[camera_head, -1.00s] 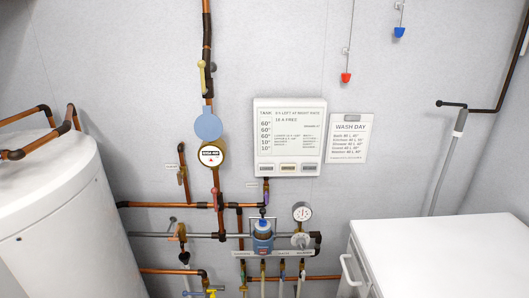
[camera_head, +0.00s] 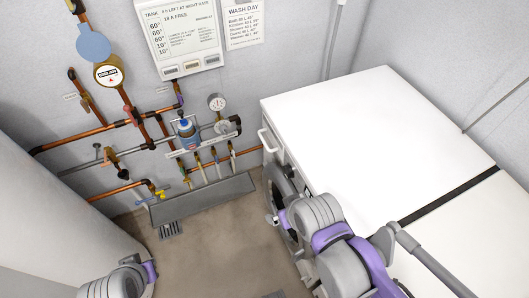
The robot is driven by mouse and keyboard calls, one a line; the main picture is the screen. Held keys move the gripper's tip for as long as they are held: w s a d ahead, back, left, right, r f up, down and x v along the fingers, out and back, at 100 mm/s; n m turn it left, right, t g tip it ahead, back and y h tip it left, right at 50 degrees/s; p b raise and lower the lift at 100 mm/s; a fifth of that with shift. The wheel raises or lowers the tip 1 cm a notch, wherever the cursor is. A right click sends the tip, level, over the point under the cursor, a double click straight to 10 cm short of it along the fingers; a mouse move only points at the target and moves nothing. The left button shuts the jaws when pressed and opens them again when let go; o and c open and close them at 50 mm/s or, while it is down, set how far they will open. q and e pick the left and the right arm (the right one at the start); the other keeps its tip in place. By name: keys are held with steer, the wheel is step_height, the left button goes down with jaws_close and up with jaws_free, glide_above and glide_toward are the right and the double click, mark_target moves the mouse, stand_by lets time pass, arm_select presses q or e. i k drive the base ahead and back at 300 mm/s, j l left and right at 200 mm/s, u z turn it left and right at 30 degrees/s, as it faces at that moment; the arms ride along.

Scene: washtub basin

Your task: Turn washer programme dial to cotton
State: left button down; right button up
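A white-topped appliance (camera_head: 365,125), which looks like the washer, stands against the wall on the right. Its front faces left and shows at a steep angle, with a pale handle (camera_head: 268,140) near the top and a dark round door-like part (camera_head: 284,195) below. I cannot make out a programme dial or its markings. My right arm, grey and purple, covers part of the front's lower right. Part of my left arm shows at the bottom left. I make out no fingertips on either arm.
A second white top (camera_head: 465,240) lies beyond a dark gap at lower right. Copper pipes (camera_head: 110,130), a pressure gauge (camera_head: 216,102) and a grey trough (camera_head: 205,198) line the back wall. A white tank (camera_head: 50,220) stands left. Brown floor (camera_head: 215,255) is open between.

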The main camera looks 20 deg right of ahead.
mark_target(288, 170)
steer(key=i+l+z, duration=0.15)
steer(key=z, duration=1.3)
steer(key=j+u, duration=0.75)
steer(key=j, duration=0.15)
steer(key=i, duration=0.05)
